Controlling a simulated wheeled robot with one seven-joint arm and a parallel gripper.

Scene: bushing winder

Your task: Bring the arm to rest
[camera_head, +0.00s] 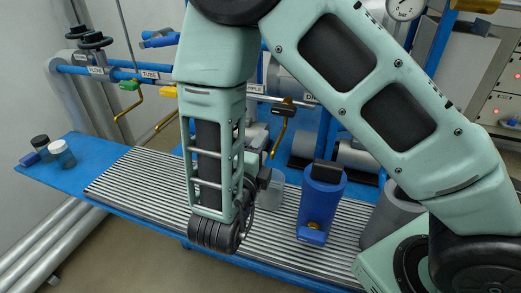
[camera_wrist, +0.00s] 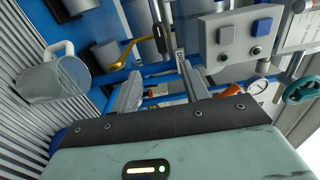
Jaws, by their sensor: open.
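My arm spans the middle and right of the head view, its forearm hanging down over the ribbed bench. My gripper (camera_wrist: 160,88) shows in the wrist view as two grey fingers spread apart, with nothing held between them. In the head view the gripper is mostly hidden behind my arm's lower end. A clear cup (camera_head: 271,192) stands on the bench just right of that end. In the wrist view a clear mug with a handle (camera_wrist: 48,82) is at the left, apart from the fingers.
A blue container with a dark top (camera_head: 321,205) stands right of the cup. Small jars (camera_head: 62,153) sit on the blue bench end (camera_head: 70,180). Pipes with yellow handles (camera_head: 129,103) run behind. The ribbed bench's left part (camera_head: 135,180) is clear. The wrist view shows a switch box (camera_wrist: 238,40).

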